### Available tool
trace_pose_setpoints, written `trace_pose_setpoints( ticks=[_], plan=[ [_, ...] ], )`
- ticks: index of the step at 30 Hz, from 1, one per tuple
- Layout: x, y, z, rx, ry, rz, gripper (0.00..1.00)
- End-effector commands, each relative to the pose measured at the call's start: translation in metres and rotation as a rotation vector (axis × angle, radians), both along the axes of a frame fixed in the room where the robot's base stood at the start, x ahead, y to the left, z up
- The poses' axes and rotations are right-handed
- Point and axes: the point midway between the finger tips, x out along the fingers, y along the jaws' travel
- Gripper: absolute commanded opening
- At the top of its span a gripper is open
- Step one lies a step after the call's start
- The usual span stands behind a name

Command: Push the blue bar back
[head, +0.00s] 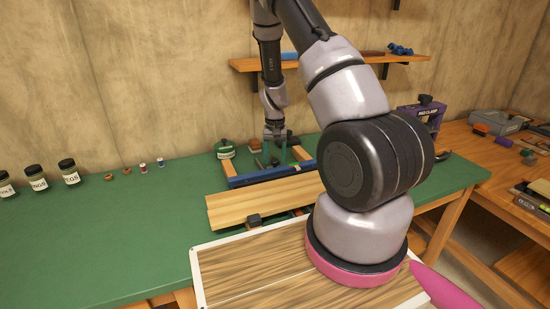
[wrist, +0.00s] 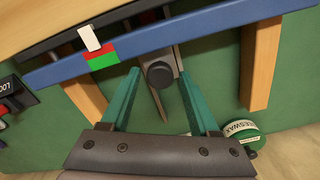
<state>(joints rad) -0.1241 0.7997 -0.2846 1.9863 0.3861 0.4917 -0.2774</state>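The blue bar (head: 255,178) lies on the green bench, along the far side of a pale wooden board (head: 250,204). In the wrist view the blue bar (wrist: 215,33) crosses the upper part at a slant. A red-and-green patch (wrist: 102,58) sits on its edge beside a white tab (wrist: 90,38). My gripper (head: 275,137) is over the bench just behind the bar. In the wrist view my gripper (wrist: 159,73) is open, with its two teal fingers apart. A dark round knob (wrist: 160,75) on a grey metal strip shows between the fingertips; whether they touch it I cannot tell.
A green beeswax tin (head: 225,150) stands left of the gripper. Wooden rails (wrist: 260,65) run under the bar. Labelled jars (head: 68,172) stand far left. A purple clamp (head: 424,115) is at the right. A wall shelf (head: 340,61) hangs behind.

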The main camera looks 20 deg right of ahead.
Motion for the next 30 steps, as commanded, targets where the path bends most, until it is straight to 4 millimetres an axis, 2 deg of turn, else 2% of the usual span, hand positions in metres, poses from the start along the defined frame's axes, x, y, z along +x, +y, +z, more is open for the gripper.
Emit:
trace_pose_setpoints(
  ticks=[1, 4, 30],
  plan=[
    [-0.0001, 0.0000, 0.0001, 0.000, 0.000, 0.000, 0.38],
    [-0.0001, 0.0000, 0.0001, 0.000, 0.000, 0.000, 0.00],
    [-0.0003, 0.0001, 0.0003, 0.000, 0.001, 0.000, 0.00]
  ],
)
